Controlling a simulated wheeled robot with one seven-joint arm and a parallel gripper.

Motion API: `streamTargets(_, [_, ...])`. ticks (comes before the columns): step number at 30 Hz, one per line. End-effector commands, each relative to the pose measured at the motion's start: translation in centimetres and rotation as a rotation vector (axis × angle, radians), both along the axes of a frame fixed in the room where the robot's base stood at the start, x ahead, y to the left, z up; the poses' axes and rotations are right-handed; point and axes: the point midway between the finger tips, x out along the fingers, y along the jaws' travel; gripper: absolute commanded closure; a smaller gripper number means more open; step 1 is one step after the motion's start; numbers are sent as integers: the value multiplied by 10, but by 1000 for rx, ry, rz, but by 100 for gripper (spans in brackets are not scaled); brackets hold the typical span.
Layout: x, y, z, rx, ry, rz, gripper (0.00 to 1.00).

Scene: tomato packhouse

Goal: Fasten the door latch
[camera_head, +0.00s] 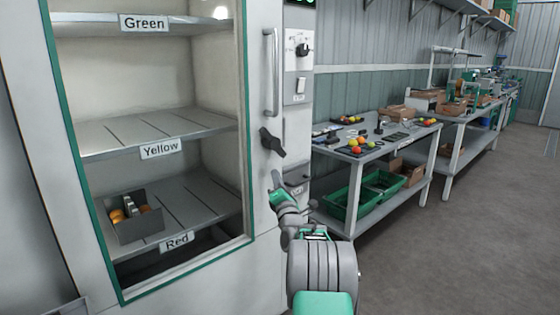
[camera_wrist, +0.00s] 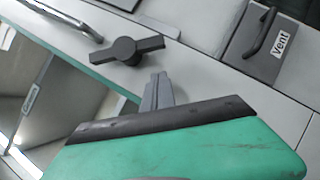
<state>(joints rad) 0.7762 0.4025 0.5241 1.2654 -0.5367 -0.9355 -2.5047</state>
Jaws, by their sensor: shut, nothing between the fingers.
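The door latch (camera_head: 272,143) is a dark turning handle on the cabinet door's right edge, below the long pull handle. In the head view it sits tilted, sloping down to the right. The latch also shows in the wrist view (camera_wrist: 127,49), ahead of my fingers and apart from them. The cabinet door (camera_head: 262,215) looks closed, with a glass pane framed in green. My gripper (camera_head: 276,180) is shut and empty, just below the latch. Its fingertips show in the wrist view (camera_wrist: 158,80). The latch's catch side cannot be made out.
A vertical pull handle (camera_head: 271,72) is above the latch. A panel labelled Vent (camera_wrist: 265,45) with a handle is to the right of it. A control panel (camera_head: 299,50) is higher up. A workbench (camera_head: 340,167) with produce stands at right; the floor (camera_head: 455,230) beyond is clear.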

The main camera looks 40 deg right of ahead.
Motion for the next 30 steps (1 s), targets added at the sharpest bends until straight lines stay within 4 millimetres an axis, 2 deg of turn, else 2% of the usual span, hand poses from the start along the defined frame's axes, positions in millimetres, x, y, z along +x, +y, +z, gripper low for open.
streamTargets(3, [23, -10, 10, -1, 0, 1, 100])
streamTargets(6, [26, -25, 22, -1, 0, -1, 100])
streamTargets(12, [30, -39, 33, 1, 0, 0, 100])
streamTargets(30, [35, -34, 27, -28, -1, 12, 100])
